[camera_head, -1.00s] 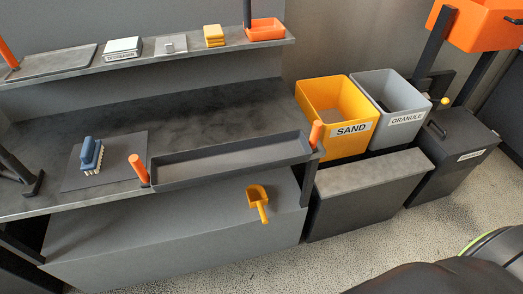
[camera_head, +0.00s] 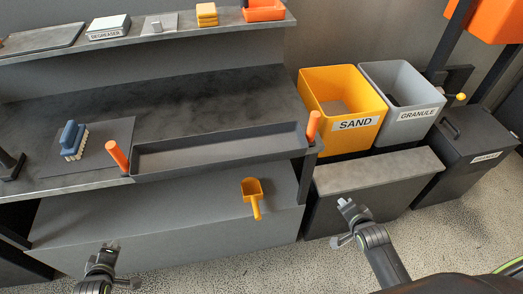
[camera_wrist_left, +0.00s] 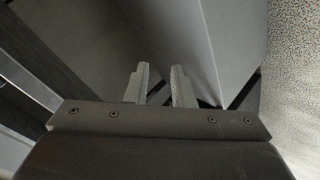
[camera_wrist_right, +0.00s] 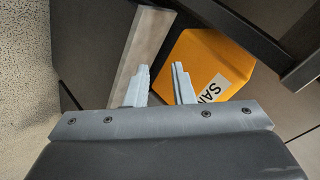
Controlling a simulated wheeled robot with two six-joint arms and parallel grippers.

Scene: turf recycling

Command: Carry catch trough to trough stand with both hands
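The catch trough (camera_head: 220,158) is a long dark grey tray on the front of the workbench. An orange handle stands at its left end (camera_head: 118,157) and another at its right end (camera_head: 312,125). My left gripper (camera_head: 113,246) is low in front of the bench, apart from the trough; its fingers (camera_wrist_left: 158,85) are parted and empty. My right gripper (camera_head: 344,205) is in front of the low grey-topped box, below and right of the trough; its fingers (camera_wrist_right: 160,85) are parted and empty. I cannot identify the trough stand for certain.
The yellow SAND bin (camera_head: 343,88) and grey GRANULE bin (camera_head: 402,85) stand right of the bench. A yellow scoop (camera_head: 252,188) lies on the lower shelf. A blue brush (camera_head: 73,140) sits on the bench at left. A low grey-topped box (camera_head: 375,170) stands before the bins.

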